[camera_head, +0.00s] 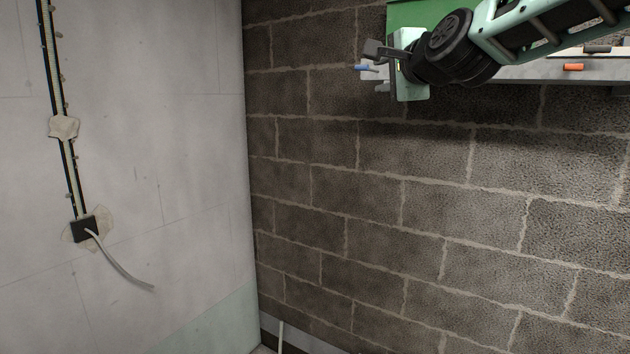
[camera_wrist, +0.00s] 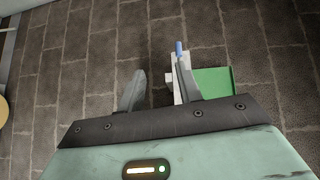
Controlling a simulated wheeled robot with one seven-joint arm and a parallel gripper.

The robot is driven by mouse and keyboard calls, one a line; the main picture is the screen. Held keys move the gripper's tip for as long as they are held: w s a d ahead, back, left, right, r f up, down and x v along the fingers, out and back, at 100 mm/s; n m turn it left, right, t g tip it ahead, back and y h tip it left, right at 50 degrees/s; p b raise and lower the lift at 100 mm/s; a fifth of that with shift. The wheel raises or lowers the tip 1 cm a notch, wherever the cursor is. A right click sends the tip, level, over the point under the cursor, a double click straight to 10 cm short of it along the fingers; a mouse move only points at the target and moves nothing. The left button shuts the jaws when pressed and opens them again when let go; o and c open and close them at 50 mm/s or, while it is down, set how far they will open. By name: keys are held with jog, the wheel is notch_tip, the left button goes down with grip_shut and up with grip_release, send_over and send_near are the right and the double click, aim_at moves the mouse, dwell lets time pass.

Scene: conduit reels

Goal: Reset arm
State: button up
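My gripper (camera_head: 377,67) is at the upper right of the head view, in front of the brick wall and near the left end of a shelf. In the wrist view my gripper (camera_wrist: 160,70) has its two grey fingers apart, with the wall showing between them. I see nothing held. A small blue item (camera_wrist: 180,48) appears by the tip of the right finger; it also shows by the gripper in the head view (camera_head: 366,68). I cannot tell whether the finger touches it. My arm covers part of the shelf.
The grey shelf (camera_head: 530,73) on the brick wall (camera_head: 430,210) carries an orange item (camera_head: 573,67) and a dark item (camera_head: 597,48). A green panel (camera_head: 408,14) is behind my arm; it also shows in the wrist view (camera_wrist: 213,82). A cable (camera_head: 120,265) hangs from a wall box (camera_head: 84,229).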

jog(key=s+a+f+n+g+y, duration=0.1)
jog(key=s+a+f+n+g, duration=0.45)
jog(key=s+f, duration=0.4)
jog(key=s+a+f+n+g+y, duration=0.1)
jog(key=s+a+f+n+g, duration=0.45)
jog(key=f, duration=0.75)
jog(key=s+d+f+n+g+h, duration=0.1)
jog(key=s+d+f+n+g, duration=0.1)
jog(key=s+f, duration=0.3)
jog(key=s+d+f+n+g+h, duration=0.2)
jog(key=s+f+n, duration=0.3)
jog(key=s, duration=0.7)
jog(key=s+d+f+n+g+h, duration=0.1)
jog(key=s+d+f+n, duration=0.3)
jog(key=s, duration=0.4)
jog(key=shift+s+d+f+g+h, duration=0.25)
jog(key=shift+f+g+h, duration=0.2)
jog(key=shift+f, duration=0.35)
